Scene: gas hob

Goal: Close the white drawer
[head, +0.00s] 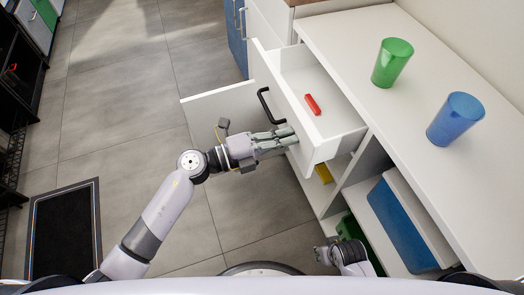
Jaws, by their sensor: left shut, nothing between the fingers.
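The white drawer (290,97) is pulled out from the white cabinet, with its black handle (266,104) on the front panel. A small red object (312,104) lies inside it. My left gripper (288,137) is shut and empty at the outer face of the drawer front, below and right of the handle in the picture. I cannot tell whether its fingertips touch the panel. My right gripper (324,256) is low beside the open lower shelves, well apart from the drawer. Its fingers are too small and partly hidden to read.
A green cup (392,62) and a blue cup (455,118) stand on the white countertop (345,38). A white panel (215,104) sticks out behind my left gripper. Lower shelves hold a blue-fronted item (400,225), a yellow one (324,174) and a green one (349,228). The tiled floor at left is mostly clear.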

